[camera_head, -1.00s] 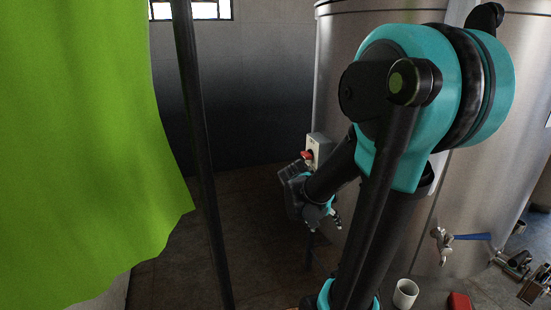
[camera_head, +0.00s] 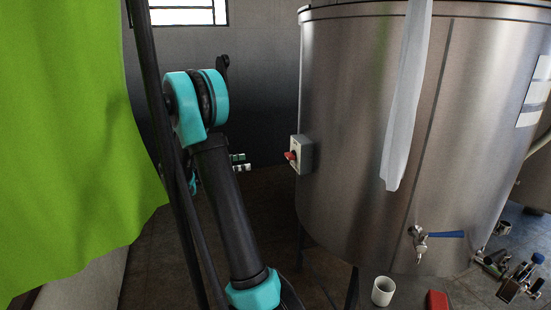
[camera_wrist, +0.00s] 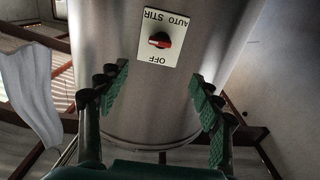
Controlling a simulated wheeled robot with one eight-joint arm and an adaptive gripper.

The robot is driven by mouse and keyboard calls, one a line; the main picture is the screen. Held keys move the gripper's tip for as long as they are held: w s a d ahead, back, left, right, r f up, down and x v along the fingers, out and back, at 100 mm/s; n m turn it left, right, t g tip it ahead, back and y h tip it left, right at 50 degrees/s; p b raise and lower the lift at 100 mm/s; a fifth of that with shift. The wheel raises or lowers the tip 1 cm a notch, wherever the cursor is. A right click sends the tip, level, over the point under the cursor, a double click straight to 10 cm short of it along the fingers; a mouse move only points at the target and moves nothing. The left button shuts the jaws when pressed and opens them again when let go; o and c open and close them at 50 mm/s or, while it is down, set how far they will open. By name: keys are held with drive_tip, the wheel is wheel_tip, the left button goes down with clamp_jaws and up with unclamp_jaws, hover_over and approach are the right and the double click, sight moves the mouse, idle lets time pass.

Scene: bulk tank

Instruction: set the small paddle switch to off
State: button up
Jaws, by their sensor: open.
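The small paddle switch is a red handle (camera_head: 291,156) on a light box (camera_head: 304,153) on the left side of the steel tank. The wrist view shows the red paddle (camera_wrist: 160,40) on a white plate (camera_wrist: 157,62), with AUTO STIR and OFF printed upside down. The paddle lies roughly crosswise there; its exact setting is hard to tell. My gripper (camera_wrist: 158,82) is open and empty, its green-padded fingers spread either side below the plate, apart from the switch. In the head view, my gripper's fingertips (camera_head: 240,162) show left of the box; the rest is hidden behind my arm.
The tank (camera_head: 350,110) fills the right, with a white cloth (camera_head: 405,110) hanging down it and a blue-handled tap (camera_head: 440,235). A green curtain (camera_head: 70,140) and a dark pole (camera_head: 160,120) stand left, close to my arm. A white cup (camera_head: 383,291) is below.

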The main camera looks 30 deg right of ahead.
sight(286, 156)
drive_tip(key=x, duration=1.7)
drive_tip(key=c, duration=1.2)
